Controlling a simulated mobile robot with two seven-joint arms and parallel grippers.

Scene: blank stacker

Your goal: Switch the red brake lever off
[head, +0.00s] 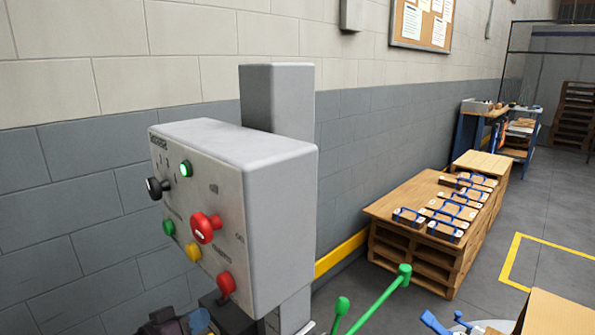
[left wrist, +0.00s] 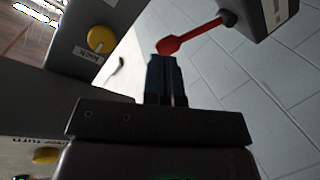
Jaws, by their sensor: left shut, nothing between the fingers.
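The red brake lever (left wrist: 192,38) shows in the left wrist view. It has a broad flat end and a rod running up right to a dark pivot on a grey housing (left wrist: 268,14). I cannot make it out in the head view. My left gripper (left wrist: 167,62) is shut and empty, its dark blue fingertips just below the lever's broad end. Whether they touch it I cannot tell. In the head view this gripper (head: 178,322) is at the bottom edge, below the control box, and partly cut off. My right gripper is in neither view.
A grey control box (head: 280,190) with buttons and a red knob (head: 205,228) stands above my left gripper on a post. Two green-tipped rods (head: 403,271) rise to its right. Yellow knobs (left wrist: 101,39) show in the wrist view. Pallets with blue-handled items lie farther right.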

